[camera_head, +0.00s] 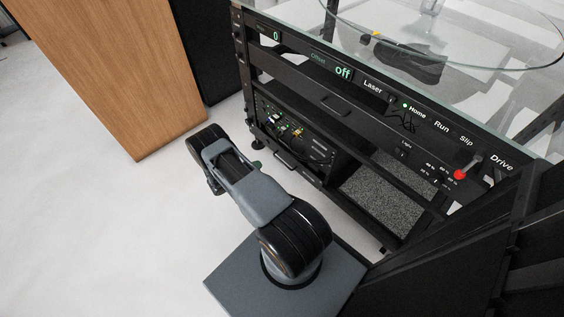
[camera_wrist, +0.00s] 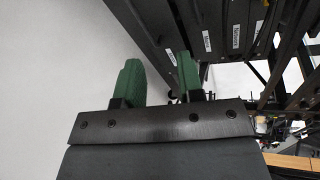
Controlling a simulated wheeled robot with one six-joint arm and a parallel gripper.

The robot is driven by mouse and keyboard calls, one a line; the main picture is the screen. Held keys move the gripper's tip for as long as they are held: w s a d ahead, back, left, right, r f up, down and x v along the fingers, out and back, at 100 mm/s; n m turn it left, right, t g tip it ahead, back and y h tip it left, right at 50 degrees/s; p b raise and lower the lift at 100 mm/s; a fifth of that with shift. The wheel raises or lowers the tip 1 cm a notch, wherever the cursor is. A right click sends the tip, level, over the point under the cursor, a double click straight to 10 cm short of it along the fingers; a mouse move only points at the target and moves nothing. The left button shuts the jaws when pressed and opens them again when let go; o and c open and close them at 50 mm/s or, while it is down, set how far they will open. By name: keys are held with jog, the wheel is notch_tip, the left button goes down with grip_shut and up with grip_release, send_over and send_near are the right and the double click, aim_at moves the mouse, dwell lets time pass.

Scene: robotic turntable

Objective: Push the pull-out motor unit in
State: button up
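The pull-out motor unit (camera_head: 312,150) is a black box low in the left part of the black rack in the head view. Its front carries small coloured lights and connectors, with a bar handle (camera_head: 284,160) at its lower edge. I cannot tell how far it stands out of the rack. My gripper shows in the wrist view (camera_wrist: 158,65) with two green fingers apart and nothing between them. In the head view it is mostly hidden behind my arm, close in front of the rack's lower left. Contact with the unit is not visible.
A glass top (camera_head: 470,35) covers the rack. A wooden cabinet (camera_head: 115,70) stands at the left. White floor (camera_head: 90,230) is clear left of my arm. Labelled black panels (camera_wrist: 215,30) show in the wrist view.

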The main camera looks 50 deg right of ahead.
aim_at(282, 162)
jog(key=shift+s+d+f+n+t+h+b, duration=0.2)
jog(key=shift+s+d+f+n+b, duration=0.4)
jog(key=shift+d+f, duration=1.2)
jog(key=shift+s+d+f+n+t+h+b, duration=0.1)
jog(key=shift+s+d+f+n+t+b, duration=0.45)
jog(key=shift+d, duration=2.25)
jog(key=shift+s+d+f+n+t+h+b, duration=0.15)
jog(key=shift+s+d+f+n, duration=0.45)
jog(key=shift+d+f, duration=1.3)
jog(key=shift+w+d+r, duration=0.2)
jog(key=shift+d+r, duration=0.2)
jog(key=shift+c, duration=0.5)
grip_shut()
